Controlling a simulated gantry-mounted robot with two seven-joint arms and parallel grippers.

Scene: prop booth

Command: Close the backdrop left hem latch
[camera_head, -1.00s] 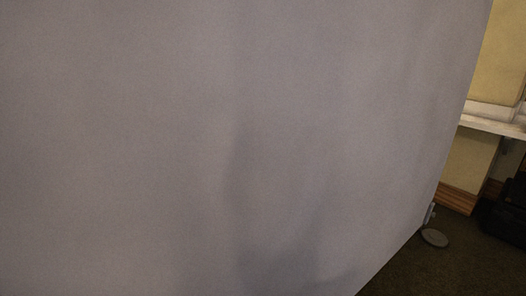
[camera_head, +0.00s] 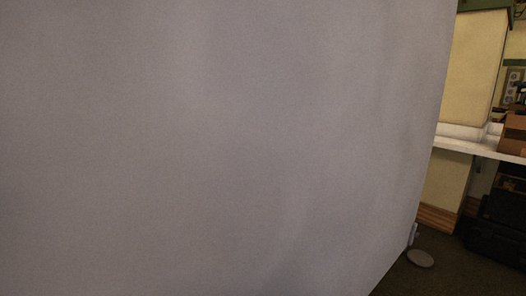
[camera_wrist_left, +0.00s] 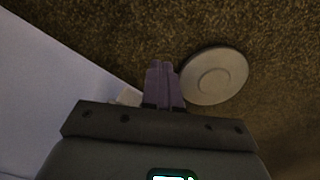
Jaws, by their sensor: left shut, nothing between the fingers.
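The backdrop (camera_head: 200,150) is a large plain grey sheet that fills most of the head view. Its right edge slants down to a small light fitting (camera_head: 413,233) above a round grey foot (camera_head: 420,258); this may be the hem latch, but it is too small to tell its state. In the left wrist view the backdrop (camera_wrist_left: 50,90) lies at left and the round foot (camera_wrist_left: 214,76) at right. My left gripper (camera_wrist_left: 163,70) is shut and empty between them, its purple fingers beside the foot. A pale piece (camera_wrist_left: 128,97) shows partly behind the gripper. My right gripper is not in view.
Dark brown carpet (camera_head: 440,280) lies around the foot. A white counter (camera_head: 475,147) with a cardboard box (camera_head: 514,132) stands behind at right, with dark cases (camera_head: 495,235) on the floor below it.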

